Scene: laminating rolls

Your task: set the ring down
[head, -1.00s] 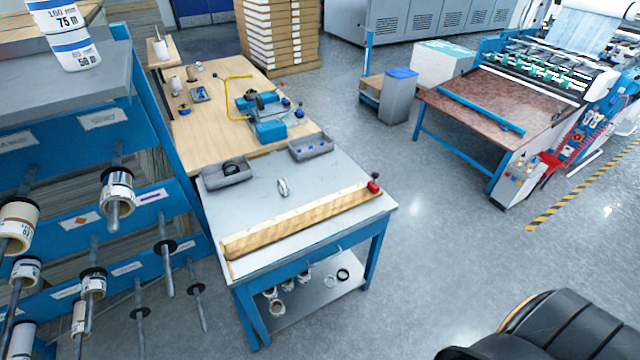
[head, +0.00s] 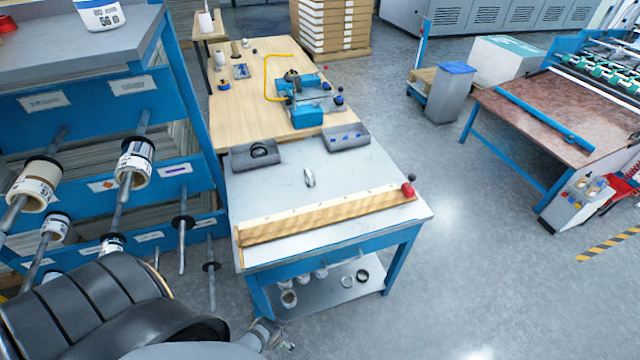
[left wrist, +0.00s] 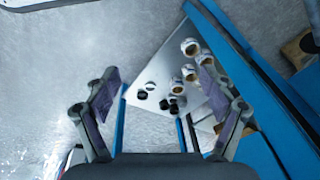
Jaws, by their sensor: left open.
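A small pale ring (head: 309,178) stands on edge on the grey top of the worktable (head: 355,167). On the table's lower shelf (head: 325,296) lie two small rings, one pale (head: 347,281) and one dark (head: 362,276), beside several short rolls (head: 289,298). In the left wrist view my left gripper (left wrist: 165,105) is open, with nothing between its fingers. The shelf (left wrist: 165,65) with dark rings and pale rolls shows beyond the fingers. In the head view my left arm comes in at the lower left, below the table's near left corner. My right gripper is out of view.
A wooden strip (head: 330,213) with a red knob (head: 407,188) lies along the table's near edge. Two grey trays, left (head: 257,155) and right (head: 346,137), sit at its back. A blue rack with rolls on rods (head: 135,163) stands at left.

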